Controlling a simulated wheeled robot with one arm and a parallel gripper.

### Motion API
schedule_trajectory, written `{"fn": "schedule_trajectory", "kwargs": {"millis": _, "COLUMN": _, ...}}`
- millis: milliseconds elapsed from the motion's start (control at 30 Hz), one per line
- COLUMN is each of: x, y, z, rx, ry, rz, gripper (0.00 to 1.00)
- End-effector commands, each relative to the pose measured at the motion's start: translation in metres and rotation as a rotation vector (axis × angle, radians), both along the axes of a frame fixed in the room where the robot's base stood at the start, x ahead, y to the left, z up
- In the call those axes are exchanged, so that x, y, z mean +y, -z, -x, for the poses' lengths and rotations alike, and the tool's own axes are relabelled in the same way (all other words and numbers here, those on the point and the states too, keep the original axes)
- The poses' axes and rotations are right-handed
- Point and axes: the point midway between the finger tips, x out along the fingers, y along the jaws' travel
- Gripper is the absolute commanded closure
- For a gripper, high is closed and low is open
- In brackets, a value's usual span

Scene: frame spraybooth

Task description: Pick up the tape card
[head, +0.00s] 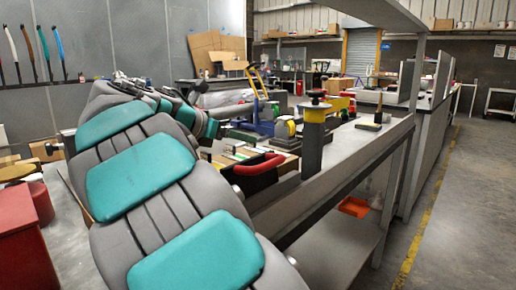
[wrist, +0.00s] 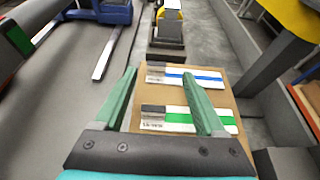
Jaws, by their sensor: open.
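The far one, a blue-striped card (wrist: 176,76), lies just beyond and between my fingertips. A green-striped card (wrist: 168,117) lies nearer, partly behind my right finger. A third card is mostly hidden by my gripper's body. Each visible card has a dark patch at its left end.
A blue-based stand (wrist: 108,12) with a light metal leg is at the upper left. A dark block (wrist: 167,42) with a yellow-topped item stands beyond the cards. A yellow part (wrist: 292,15) on a dark post rises at the right. An orange tray (head: 354,207) is on the lower shelf.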

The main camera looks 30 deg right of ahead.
Motion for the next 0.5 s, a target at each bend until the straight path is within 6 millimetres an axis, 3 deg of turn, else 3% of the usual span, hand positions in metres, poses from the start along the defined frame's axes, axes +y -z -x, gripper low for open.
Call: {"fn": "schedule_trajectory", "kwargs": {"millis": 500, "x": -0.048, "y": 0.024, "z": -0.023, "rx": 0.002, "ry": 0.002, "rz": -0.003, "gripper": 0.28}}
